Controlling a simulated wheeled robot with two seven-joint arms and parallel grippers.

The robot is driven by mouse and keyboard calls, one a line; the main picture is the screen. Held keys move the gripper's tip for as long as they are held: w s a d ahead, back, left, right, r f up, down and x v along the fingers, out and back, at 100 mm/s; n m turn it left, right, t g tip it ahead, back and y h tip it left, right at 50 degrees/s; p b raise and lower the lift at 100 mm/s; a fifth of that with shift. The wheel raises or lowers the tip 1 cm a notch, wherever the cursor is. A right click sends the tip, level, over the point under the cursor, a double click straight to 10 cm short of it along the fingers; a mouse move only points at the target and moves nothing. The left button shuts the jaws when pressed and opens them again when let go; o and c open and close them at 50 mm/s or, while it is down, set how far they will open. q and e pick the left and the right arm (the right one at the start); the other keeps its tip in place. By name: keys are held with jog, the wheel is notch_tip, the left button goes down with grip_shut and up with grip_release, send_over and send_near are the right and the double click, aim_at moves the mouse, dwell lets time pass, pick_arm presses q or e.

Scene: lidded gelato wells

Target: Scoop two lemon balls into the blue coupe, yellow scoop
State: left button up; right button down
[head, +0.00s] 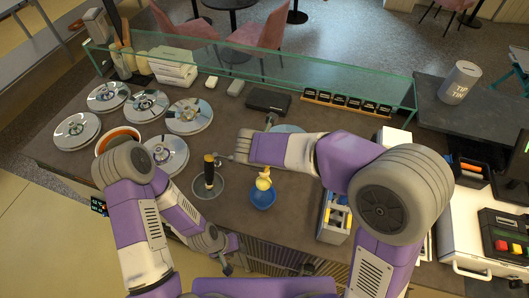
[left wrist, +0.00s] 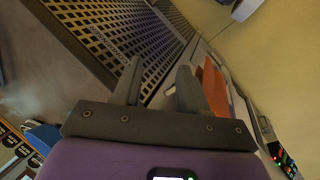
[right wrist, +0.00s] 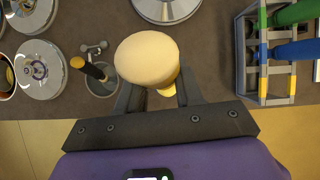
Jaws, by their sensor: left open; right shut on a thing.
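The blue coupe (head: 262,197) stands near the counter's front, under my right arm. A pale yellow shape (head: 263,182) shows at its mouth; I cannot tell whether it rests inside or hangs above. In the right wrist view my right gripper (right wrist: 157,94) is shut on the yellow scoop (right wrist: 168,90), mostly hidden behind a large, rounded, pale yellow mass (right wrist: 147,58). The coupe is hidden in that view. My left gripper (head: 228,266) is low at the counter's front; in the left wrist view its fingers (left wrist: 158,75) are apart and empty.
Several steel lids (head: 109,96) cover wells at left; one well (head: 118,138) is open and orange inside. A black-handled tool (head: 209,172) stands in a round holder left of the coupe. A rack of coloured handles (head: 334,218) stands right. A glass guard (head: 270,72) runs behind.

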jog(key=shift+s+a+f, duration=0.15)
jog(key=shift+s+f, duration=0.05)
jog(key=shift+s, duration=0.2)
pick_arm(q)
notch_tip(320, 180, down, 13)
jog(key=b, duration=1.3)
pick_arm(e)
jog(key=s+a+f+t+h, duration=0.1)
jog(key=s+f+t, duration=0.2)
jog(key=s+t, duration=0.2)
jog(key=shift+s+a+f, duration=0.15)
jog(key=shift+f, duration=0.25)
jog(key=shift+r, duration=0.1)
